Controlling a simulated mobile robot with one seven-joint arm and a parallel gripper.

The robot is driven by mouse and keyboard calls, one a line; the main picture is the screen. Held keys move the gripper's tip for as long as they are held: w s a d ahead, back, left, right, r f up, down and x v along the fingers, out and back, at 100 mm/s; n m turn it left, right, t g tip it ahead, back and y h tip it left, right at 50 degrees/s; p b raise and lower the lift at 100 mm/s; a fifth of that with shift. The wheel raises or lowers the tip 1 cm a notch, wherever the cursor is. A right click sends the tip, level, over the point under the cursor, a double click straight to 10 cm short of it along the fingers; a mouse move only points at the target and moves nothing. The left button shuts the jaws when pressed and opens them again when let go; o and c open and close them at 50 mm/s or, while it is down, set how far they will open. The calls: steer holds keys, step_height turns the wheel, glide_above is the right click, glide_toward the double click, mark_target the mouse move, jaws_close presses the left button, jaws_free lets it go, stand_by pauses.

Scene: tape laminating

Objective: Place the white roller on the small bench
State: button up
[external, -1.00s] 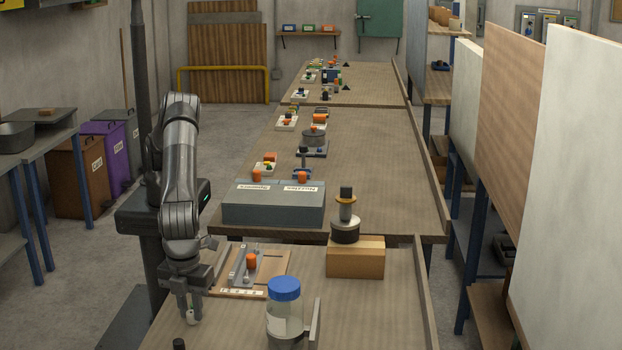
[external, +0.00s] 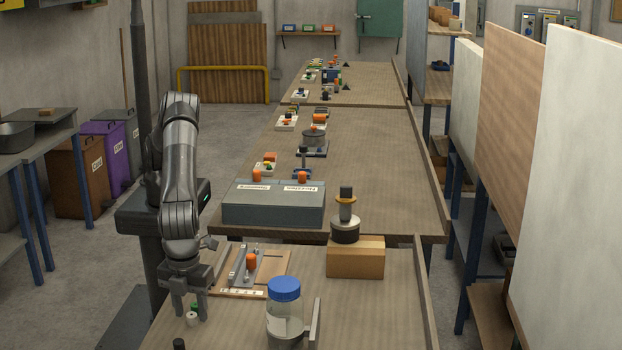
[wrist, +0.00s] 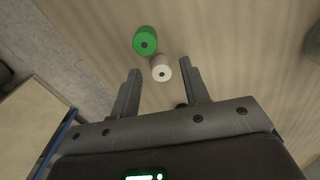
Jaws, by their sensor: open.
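The white roller (external: 192,319) is a small pale cylinder near the front left of the nearest wooden table (external: 370,310). In the wrist view the white roller (wrist: 161,72) shows its dark centre hole between the fingertips, touching or very near a green roller (wrist: 145,41). The green roller also shows in the external view (external: 195,307). My gripper (external: 191,314) is open, pointing down, with a finger on each side of the white roller. Its open fingers (wrist: 159,67) are apart from the roller. I cannot tell for sure which surface is the small bench.
A wooden board with an orange-knobbed fixture (external: 272,283) lies behind my gripper. A blue-lidded jar (external: 284,310) stands to the right. A cardboard-coloured block (external: 355,258) carries a black-based tool (external: 345,225). Side tables with blue legs (external: 40,130) stand left.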

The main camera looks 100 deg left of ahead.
mark_target(191, 314)
step_height(191, 314, up, 11)
steer(key=w+a+r+n+t, duration=0.1)
steer(key=w+a+r+n, duration=0.1)
steer(key=w+a+r, duration=0.4)
steer(key=w+a+r+n, duration=0.1)
steer(key=w+a+r, duration=0.2)
steer(key=a+r, duration=0.35)
steer(key=w+a+r+n+t, duration=0.1)
steer(key=w+a+r+n, duration=0.15)
steer(key=a, duration=0.85)
steer(key=w+a+r+n+t, duration=0.1)
steer(key=a+r+n, duration=0.2)
steer(key=a, duration=0.9)
steer(key=s+a+n+t, duration=0.1)
steer(key=s+a+n, duration=0.2)
steer(key=a, duration=0.7)
steer(key=s+a+n, duration=0.2)
steer(key=a, duration=0.8)
steer(key=s+a+f+n+t, duration=0.1)
steer(key=s+a+f+n, duration=0.5)
steer(key=s+a, duration=0.6)
steer(key=shift+s+a+f+t, duration=0.2)
steer(key=shift+s+a+t, duration=0.1)
steer(key=shift+a, duration=0.25)
